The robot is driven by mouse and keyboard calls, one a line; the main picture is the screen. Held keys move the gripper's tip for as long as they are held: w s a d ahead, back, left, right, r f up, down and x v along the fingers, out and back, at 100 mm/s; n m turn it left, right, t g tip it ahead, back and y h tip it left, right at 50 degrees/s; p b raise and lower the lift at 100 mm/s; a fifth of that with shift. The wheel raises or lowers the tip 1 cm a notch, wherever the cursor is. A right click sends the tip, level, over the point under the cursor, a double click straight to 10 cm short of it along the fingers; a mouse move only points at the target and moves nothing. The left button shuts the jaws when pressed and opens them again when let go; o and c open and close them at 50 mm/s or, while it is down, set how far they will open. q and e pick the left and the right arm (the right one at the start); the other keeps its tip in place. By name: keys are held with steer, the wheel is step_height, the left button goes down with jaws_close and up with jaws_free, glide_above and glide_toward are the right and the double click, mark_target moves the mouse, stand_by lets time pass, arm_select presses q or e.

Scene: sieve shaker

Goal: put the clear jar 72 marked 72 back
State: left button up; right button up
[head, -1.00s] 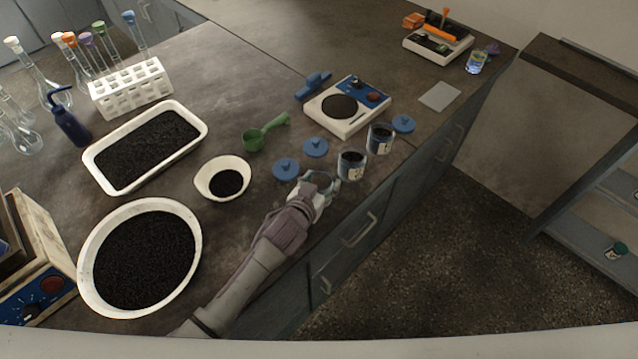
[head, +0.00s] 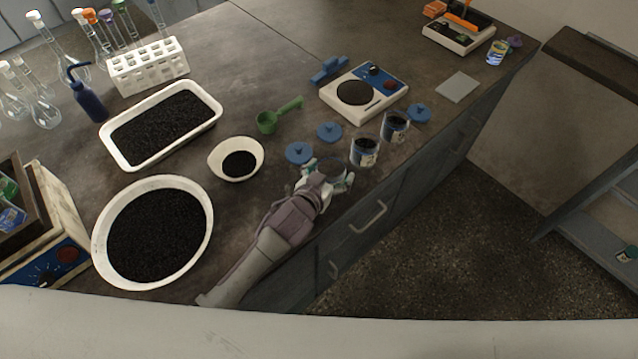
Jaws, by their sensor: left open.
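My left gripper (head: 329,174) is open at the front edge of the bench, its fingers on either side of what looks like a clear jar (head: 331,166). The gripper hides most of this jar, and I cannot read a mark on it. Two more clear jars with dark contents and pale labels, a nearer one (head: 365,152) and a farther one (head: 395,127), stand upright to its right. Their numbers are too small to read. My right gripper is out of view.
A balance (head: 362,92) stands behind the jars, with a grey pad (head: 457,87) to its right. A green scoop (head: 279,115), a small bowl (head: 236,158), a white tray (head: 160,124) and a large round pan (head: 153,232) lie left. The bench front drops to drawers.

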arm_select(q)
steer(key=v, duration=0.9)
steer(key=shift+s+r, duration=0.15)
steer(key=shift+s, duration=0.05)
steer(key=shift+s+a+r, duration=0.15)
steer(key=shift+s, duration=0.1)
